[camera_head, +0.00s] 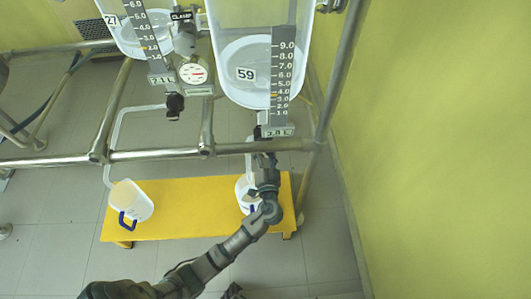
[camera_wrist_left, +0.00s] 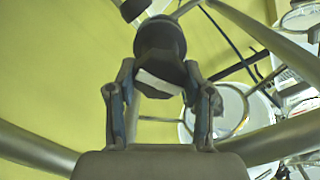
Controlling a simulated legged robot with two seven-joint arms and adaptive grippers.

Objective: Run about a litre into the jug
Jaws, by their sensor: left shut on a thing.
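The right glass reactor (camera_head: 225,80), labelled 59, has a scale (camera_head: 280,75) and a display (camera_head: 277,131) that seems to read 3.8 L. My left gripper (camera_head: 262,165) is under it, at the outlet. In the left wrist view my left gripper (camera_wrist_left: 155,95) is shut on a dark valve knob (camera_wrist_left: 160,38), with a finger on each side of its pale lower part. A white jug (camera_head: 241,186) stands on the yellow bench below, partly hidden by my gripper and arm. Its level is hidden. My right gripper does not show.
The left reactor (camera_head: 122,42), labelled 27, has a dark valve (camera_head: 175,104) and a tube to a second jug (camera_head: 143,206) with a blue handle. A metal rail (camera_head: 160,154) crosses before both reactors. The yellow bench (camera_head: 190,210) is clear between the jugs.

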